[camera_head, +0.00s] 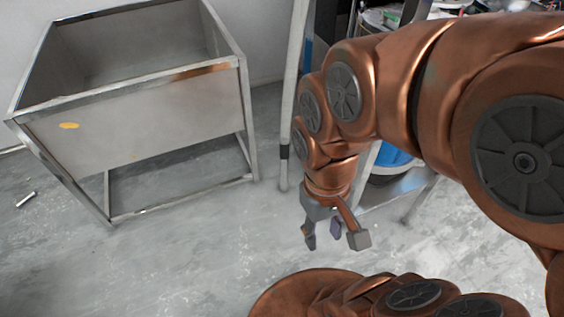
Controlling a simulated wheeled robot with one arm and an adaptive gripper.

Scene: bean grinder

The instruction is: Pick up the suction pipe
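My gripper (335,238) hangs at the end of my copper-coloured arm, pointing down over the grey floor. Its fingers are spread apart, with nothing visible between them. A long pale upright pipe (290,100) with a dark band low on it stands just left of my arm, behind my gripper. It may be the suction pipe or a leg of the bench; I cannot tell. Its lower end is near the floor, left of and above my gripper in the picture. My gripper is apart from it.
An open metal bin (140,120) on a frame stands at the left. Behind my arm is a cluttered bench (380,18), with a blue container (393,155) on its lower shelf. A small metal piece (27,198) lies on the far-left floor. The floor between is clear.

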